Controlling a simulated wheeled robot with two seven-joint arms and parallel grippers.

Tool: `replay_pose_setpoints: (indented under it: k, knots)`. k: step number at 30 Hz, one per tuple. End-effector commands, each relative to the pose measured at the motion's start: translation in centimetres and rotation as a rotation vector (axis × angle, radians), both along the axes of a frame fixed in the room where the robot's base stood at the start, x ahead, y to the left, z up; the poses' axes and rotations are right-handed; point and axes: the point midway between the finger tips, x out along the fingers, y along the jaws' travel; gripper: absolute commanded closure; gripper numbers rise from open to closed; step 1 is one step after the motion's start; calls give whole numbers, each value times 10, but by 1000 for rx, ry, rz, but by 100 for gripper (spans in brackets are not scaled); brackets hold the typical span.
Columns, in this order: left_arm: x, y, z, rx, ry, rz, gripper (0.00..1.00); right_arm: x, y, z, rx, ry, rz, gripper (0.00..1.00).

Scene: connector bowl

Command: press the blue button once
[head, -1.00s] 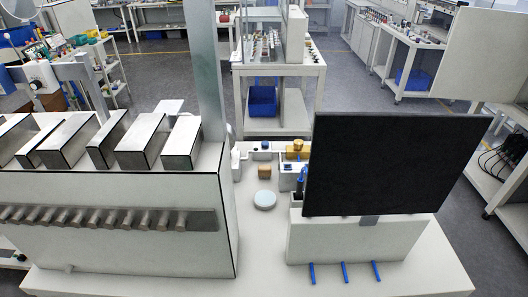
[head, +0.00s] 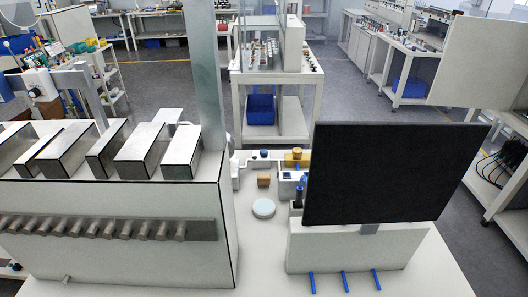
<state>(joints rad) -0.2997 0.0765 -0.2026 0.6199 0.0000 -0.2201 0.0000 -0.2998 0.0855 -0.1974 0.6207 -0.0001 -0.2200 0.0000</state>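A small dark blue round piece (head: 264,153) sits on top of a low white unit behind the round disc in the head view. It may be the blue button, but it is too small to be sure. A taller dark and blue piece (head: 298,191) stands at the left edge of the black panel, partly hidden. Neither of my grippers can be made out in this view.
A large white cabinet (head: 120,240) with slotted tops fills the left. A black panel (head: 395,175) on a white block blocks the right. Between them lie a pale disc (head: 263,208), a brown block (head: 263,180) and a yellow piece (head: 297,158). Blue pegs (head: 345,281) stick out in front.

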Motion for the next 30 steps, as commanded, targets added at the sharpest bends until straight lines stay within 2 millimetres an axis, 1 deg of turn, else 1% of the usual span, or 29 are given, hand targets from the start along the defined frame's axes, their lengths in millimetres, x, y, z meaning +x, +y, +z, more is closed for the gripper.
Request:
replay_pose_setpoints:
  k: [1,3,5,14,30]
  knots:
    - [0,0,0,0,0,0,62,0,0,0,0,0,0,75]
    - [0,0,0,0,0,0,62,0,1,0,1,0,0,88]
    - [0,1,0,1,0,0,62,0,3,0,3,1,0,100]
    - [0,4,0,4,-1,2,62,-1,12,0,12,1,0,100]
    - [0,4,0,5,-1,2,62,-1,4,0,5,1,1,100]
